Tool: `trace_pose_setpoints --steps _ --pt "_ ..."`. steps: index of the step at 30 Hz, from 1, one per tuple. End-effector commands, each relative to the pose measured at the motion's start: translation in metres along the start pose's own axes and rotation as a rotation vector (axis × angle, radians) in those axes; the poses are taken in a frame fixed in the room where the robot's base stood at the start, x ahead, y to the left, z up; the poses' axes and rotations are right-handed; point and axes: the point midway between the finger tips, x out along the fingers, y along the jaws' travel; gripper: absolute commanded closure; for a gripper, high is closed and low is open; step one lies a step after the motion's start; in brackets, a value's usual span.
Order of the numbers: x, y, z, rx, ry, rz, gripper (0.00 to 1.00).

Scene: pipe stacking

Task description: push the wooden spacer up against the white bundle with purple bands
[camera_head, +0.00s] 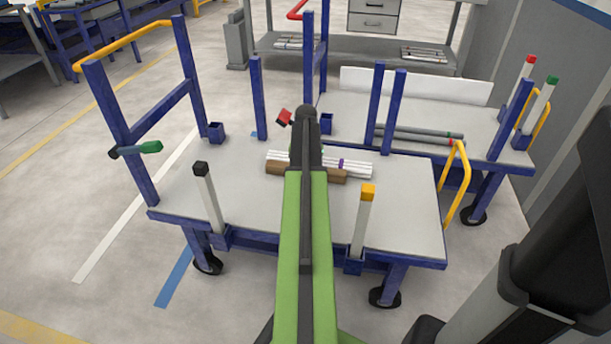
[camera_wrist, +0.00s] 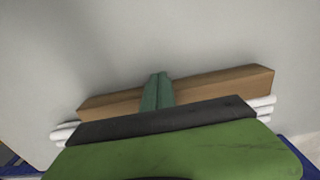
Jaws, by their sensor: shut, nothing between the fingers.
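The wooden spacer (camera_head: 334,176) lies on the grey cart deck, along the near side of the white bundle (camera_head: 356,169) with a purple band (camera_head: 341,163). My arm covers the middle of both in the head view, and my gripper is hidden there. In the wrist view my gripper (camera_wrist: 157,78) is shut and empty. Its green fingers cross in front of the spacer (camera_wrist: 225,82), with the tips near its upper edge. White pipe ends of the bundle (camera_wrist: 263,106) show beside the spacer; any gap between them is mostly hidden.
The cart deck (camera_head: 400,200) is otherwise mostly clear. Posts with a black cap (camera_head: 201,169) and an orange cap (camera_head: 368,192) stand at its near edge. Blue posts (camera_head: 377,105) rise at the far side. A second cart behind holds grey pipes (camera_head: 418,133).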

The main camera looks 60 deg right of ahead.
Motion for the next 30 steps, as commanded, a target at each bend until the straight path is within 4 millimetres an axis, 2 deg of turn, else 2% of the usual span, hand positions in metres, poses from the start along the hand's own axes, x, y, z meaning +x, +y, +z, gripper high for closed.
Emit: trace_pose_setpoints --steps 5,8,12,13,15,21,25,30 --pt "0.000 -0.001 0.007 -0.002 0.000 0.000 1.00" --pt "0.000 -0.003 0.019 -0.004 0.000 0.000 1.00" --pt "-0.003 -0.007 0.048 -0.006 0.000 0.000 1.00" --pt "-0.018 -0.007 0.042 -0.005 0.000 0.000 1.00" --pt "-0.037 -0.007 0.040 -0.005 0.000 0.000 1.00" --pt "-0.082 -0.007 0.040 -0.006 0.000 0.000 1.00" --pt "-0.099 -0.008 0.040 -0.006 0.000 0.000 1.00" --pt "-0.102 -0.008 0.040 -0.006 0.000 0.000 1.00"
